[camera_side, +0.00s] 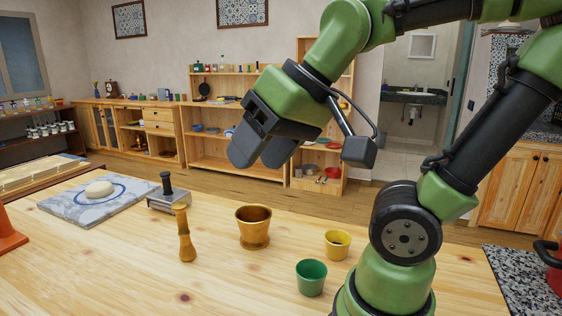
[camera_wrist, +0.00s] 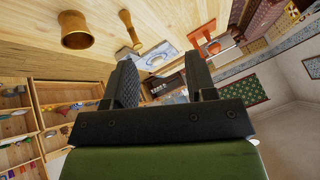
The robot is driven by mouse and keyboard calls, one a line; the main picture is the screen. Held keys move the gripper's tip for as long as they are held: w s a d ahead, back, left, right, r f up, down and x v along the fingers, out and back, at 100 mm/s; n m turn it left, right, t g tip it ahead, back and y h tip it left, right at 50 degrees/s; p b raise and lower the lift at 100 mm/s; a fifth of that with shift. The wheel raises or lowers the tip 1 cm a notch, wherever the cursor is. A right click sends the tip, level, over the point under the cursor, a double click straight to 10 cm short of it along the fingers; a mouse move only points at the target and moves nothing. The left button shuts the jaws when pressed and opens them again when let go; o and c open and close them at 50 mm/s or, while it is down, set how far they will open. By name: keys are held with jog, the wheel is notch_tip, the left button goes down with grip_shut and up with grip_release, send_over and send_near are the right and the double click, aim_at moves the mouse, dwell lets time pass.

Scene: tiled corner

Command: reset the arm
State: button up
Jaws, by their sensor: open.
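My gripper (camera_side: 262,150) is raised above the wooden table (camera_side: 110,262), higher than everything standing on it. Its two dark fingers point down and to the left in the side view. In the wrist view my gripper (camera_wrist: 163,78) shows its fingers spread apart with nothing between them. My arm is green and black, and its base stands at the right front of the table. No object touches the fingers.
The front left table is clear.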

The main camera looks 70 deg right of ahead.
jog(key=shift+s+a+f, duration=0.15)
jog(key=shift+s, duration=0.35)
jog(key=shift+s+a+f, duration=0.15)
jog(key=shift+s+f, duration=0.05)
jog(key=shift+s, duration=0.3)
jog(key=shift+s+a+f, duration=0.15)
jog(key=shift+s, duration=0.35)
